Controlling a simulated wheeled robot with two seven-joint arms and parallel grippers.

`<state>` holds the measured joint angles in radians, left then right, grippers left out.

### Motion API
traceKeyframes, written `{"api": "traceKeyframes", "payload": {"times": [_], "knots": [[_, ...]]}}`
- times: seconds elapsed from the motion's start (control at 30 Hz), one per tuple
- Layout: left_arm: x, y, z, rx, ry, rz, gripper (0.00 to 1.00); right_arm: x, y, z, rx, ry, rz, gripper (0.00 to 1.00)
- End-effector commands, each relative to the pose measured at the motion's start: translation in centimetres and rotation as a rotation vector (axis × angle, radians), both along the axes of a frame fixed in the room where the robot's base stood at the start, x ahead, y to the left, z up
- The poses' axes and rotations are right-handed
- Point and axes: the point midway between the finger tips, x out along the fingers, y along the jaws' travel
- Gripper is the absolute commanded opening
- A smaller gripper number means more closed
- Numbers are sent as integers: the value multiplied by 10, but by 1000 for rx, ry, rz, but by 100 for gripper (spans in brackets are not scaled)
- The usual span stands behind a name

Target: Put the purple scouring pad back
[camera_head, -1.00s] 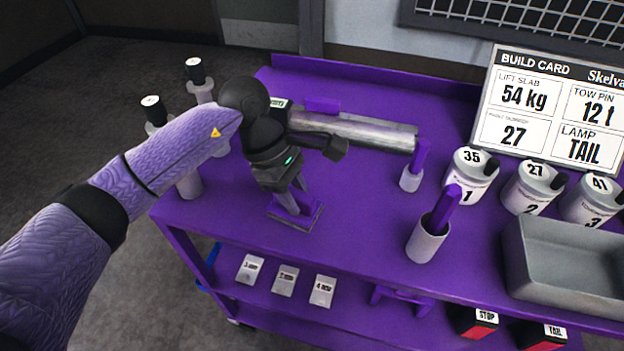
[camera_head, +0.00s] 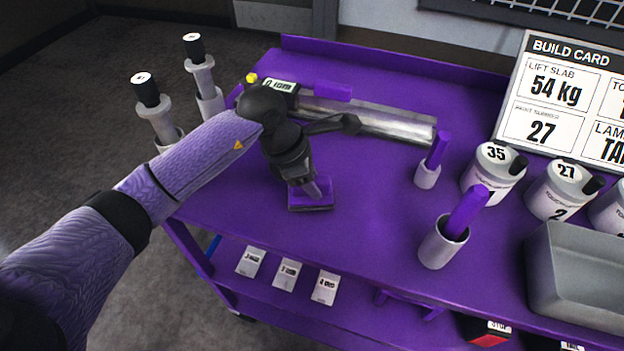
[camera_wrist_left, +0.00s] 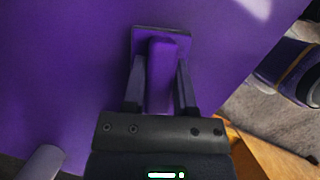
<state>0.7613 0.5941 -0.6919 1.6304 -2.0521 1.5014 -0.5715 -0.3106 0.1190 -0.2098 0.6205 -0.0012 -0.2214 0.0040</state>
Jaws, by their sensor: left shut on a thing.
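The purple scouring pad (camera_head: 322,200) is a small rectangular block with a dark grey underside and a raised purple grip. It is over the left part of the purple cart top. My left gripper (camera_head: 310,186) points down at it, with its fingers shut on the raised grip. In the left wrist view the grip of the pad (camera_wrist_left: 162,65) stands between the two fingers of my left gripper (camera_wrist_left: 160,92). I cannot tell whether the pad's underside touches the cart top. My right gripper is not in view.
A metal cylinder (camera_head: 385,122) lies behind my gripper. Two grey cups (camera_head: 438,248) (camera_head: 427,177) with purple sticks, numbered canisters (camera_head: 492,172) and a grey tray (camera_head: 585,290) stand to the right. The cart top (camera_head: 370,220) is clear between pad and cups.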

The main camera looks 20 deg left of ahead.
Motion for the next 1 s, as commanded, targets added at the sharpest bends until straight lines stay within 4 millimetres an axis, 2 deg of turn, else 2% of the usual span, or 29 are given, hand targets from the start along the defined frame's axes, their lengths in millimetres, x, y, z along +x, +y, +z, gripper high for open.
{"api": "traceKeyframes", "payload": {"times": [0.1, 0.13, 0.27, 0.53, 0.63, 0.9, 1.0], "knots": [[0, 0, -3, 1, 0, 0, 0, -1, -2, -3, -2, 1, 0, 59], [0, 0, -2, 1, 0, 0, 41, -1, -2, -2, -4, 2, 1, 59], [0, 0, -2, 1, 0, 0, 69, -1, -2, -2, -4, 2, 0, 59], [0, 0, -1, 1, 0, 0, 70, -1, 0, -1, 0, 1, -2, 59], [-1, 4, 10, 2, -2, 1, 70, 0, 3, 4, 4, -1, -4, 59], [-10, 30, 80, 2, -5, 1, 70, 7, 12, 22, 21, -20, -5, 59], [-14, 37, 98, 2, -3, 0, 70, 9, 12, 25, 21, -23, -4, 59]]}}
